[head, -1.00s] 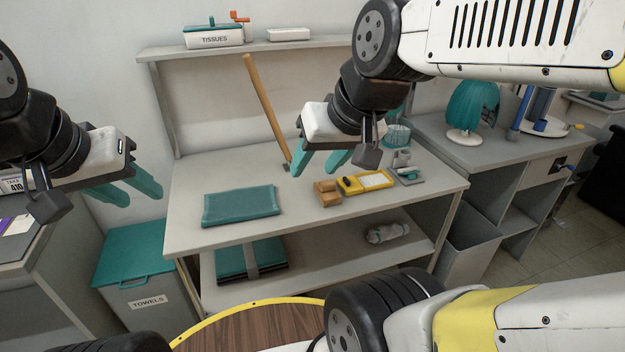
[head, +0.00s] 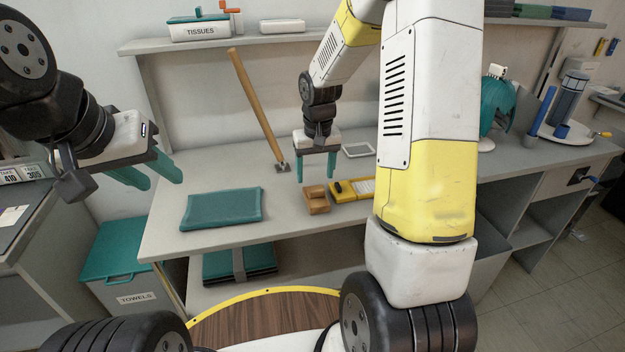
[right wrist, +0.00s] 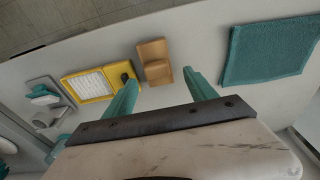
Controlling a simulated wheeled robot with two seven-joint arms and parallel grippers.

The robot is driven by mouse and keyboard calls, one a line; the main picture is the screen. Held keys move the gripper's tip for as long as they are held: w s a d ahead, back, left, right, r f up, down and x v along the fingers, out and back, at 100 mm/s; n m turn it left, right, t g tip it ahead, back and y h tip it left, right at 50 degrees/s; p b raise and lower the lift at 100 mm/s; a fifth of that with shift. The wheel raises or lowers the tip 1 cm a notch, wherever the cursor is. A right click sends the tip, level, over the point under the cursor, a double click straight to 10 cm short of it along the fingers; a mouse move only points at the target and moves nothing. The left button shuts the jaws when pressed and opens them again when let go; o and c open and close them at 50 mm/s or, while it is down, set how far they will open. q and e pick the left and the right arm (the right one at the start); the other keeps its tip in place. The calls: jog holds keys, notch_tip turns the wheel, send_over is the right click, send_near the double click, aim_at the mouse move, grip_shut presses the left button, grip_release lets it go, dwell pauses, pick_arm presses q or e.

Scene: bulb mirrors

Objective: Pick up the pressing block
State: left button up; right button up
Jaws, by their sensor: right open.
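The tan wooden block, which looks like the pressing block (head: 316,201), sits on the grey workbench (head: 285,228) with a raised part at one end. It also shows in the right wrist view (right wrist: 156,62), beyond and roughly between the fingertips. My right gripper (head: 316,177) points down just behind and above the block in the head view. Its teal fingers are open, with nothing between them, and do not appear to touch the block. It also shows in the right wrist view (right wrist: 160,78). My left gripper (head: 161,182) is open and empty, left of the bench.
A yellow tray (head: 339,197) with a white grid lies close beside the block. A teal towel (head: 221,208) lies to the left. A wooden-handled tool (head: 256,108) leans behind. Bare bench separates block and towel. My right arm hides the bench's right part.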

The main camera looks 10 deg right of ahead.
aim_at(316, 188)
jog(key=shift+w+d+f, duration=0.1)
jog(key=shift+w+f, duration=0.15)
jog(key=shift+f, duration=0.25)
jog(key=shift+w+d+f, duration=0.1)
jog(key=shift+w+f, duration=0.1)
jog(key=shift+f, duration=0.3)
jog(key=f, duration=0.7)
jog(key=shift+w+d+f, duration=0.15)
jog(key=shift+w, duration=0.2)
grip_shut()
